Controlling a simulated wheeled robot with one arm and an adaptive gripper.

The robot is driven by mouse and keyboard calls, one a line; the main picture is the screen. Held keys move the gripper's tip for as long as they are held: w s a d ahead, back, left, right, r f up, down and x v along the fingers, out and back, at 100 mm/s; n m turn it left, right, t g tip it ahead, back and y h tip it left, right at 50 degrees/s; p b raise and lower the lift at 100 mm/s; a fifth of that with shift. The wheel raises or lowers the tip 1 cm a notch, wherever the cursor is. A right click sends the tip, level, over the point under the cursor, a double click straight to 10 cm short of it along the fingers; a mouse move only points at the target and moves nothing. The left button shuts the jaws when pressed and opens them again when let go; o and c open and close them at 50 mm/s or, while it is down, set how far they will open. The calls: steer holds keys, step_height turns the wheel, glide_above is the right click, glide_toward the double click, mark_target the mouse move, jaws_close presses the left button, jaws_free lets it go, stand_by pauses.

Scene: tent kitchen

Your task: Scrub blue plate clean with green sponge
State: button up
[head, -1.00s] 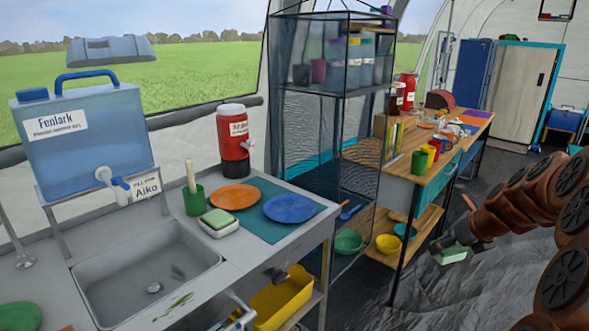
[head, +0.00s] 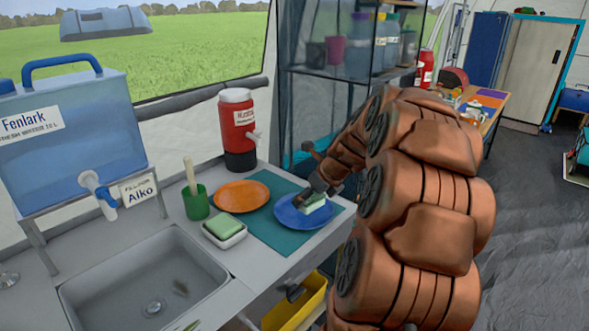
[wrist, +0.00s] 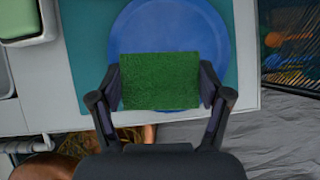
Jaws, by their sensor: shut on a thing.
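The blue plate (head: 291,214) lies on a teal mat (head: 262,226) on the counter, next to an orange plate. My gripper (head: 318,193) is shut on a green sponge (head: 314,202) with a pale underside, at the right part of the blue plate. In the wrist view, the sponge (wrist: 160,81) sits between both fingers and covers the near part of the plate (wrist: 172,25). I cannot tell whether the sponge touches the plate. The plate's visible surface looks plain blue, with no clear marks.
The orange plate (head: 241,196), a green cup with a handle (head: 196,203) and another green sponge (head: 222,228) in a white dish stand left of the blue plate. A red dispenser (head: 238,125) stands behind. The sink (head: 143,281) is at front left; a yellow bin (head: 295,307) is below.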

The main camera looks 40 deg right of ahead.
steer(key=r+p, duration=0.1)
steer(key=p, duration=0.1)
steer(key=d+p, duration=0.1)
steer(key=w+r+p, duration=0.1)
steer(key=p, duration=0.1)
steer(key=shift+w+d+r+p, duration=0.1)
steer(key=shift+d+r+p, duration=0.2)
steer(key=shift+p, duration=0.05)
steer(key=p, duration=0.2)
steer(key=d+r+p, duration=0.1)
steer(key=p, duration=0.2)
steer(key=shift+w+d+n+y, duration=0.2)
steer(key=shift+w+n+y, duration=0.1)
steer(key=shift+n, duration=0.1)
steer(key=d+p, duration=0.1)
steer(key=p, duration=0.4)
steer(key=shift+d+p, duration=0.3)
steer(key=shift+f, duration=0.2)
step_height(320, 180, down, 6)
steer(key=b, duration=0.6)
steer(key=shift+d, duration=0.1)
steer(key=shift+f, duration=0.35)
